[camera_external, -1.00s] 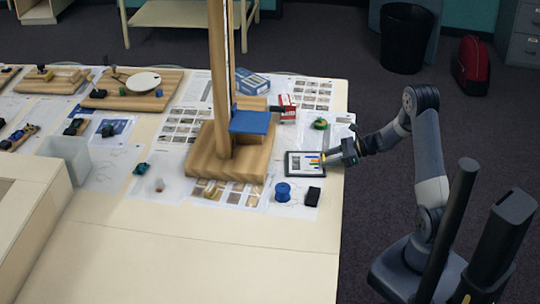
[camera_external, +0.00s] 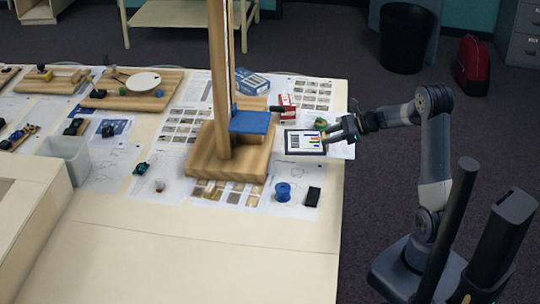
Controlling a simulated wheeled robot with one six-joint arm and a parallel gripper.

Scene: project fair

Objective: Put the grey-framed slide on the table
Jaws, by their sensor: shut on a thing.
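The slide (camera_external: 302,142) is a flat panel with a dark grey frame, a white face and several coloured bars. My gripper (camera_external: 328,137) is shut on its right edge, reaching in from the right. The slide is over the right part of the table (camera_external: 215,262), right of the wooden post's base. It looks raised a little above the tabletop, but the gap under it is hard to tell. The gripper's fingertips are small and partly hidden against the slide.
A wooden post (camera_external: 221,80) on a thick base (camera_external: 205,165) bears a blue block (camera_external: 251,122). A red-and-white box (camera_external: 287,104) and a green item (camera_external: 321,122) lie behind the slide. A blue spool (camera_external: 283,191) and a black block (camera_external: 312,197) are in front. The table's front is bare.

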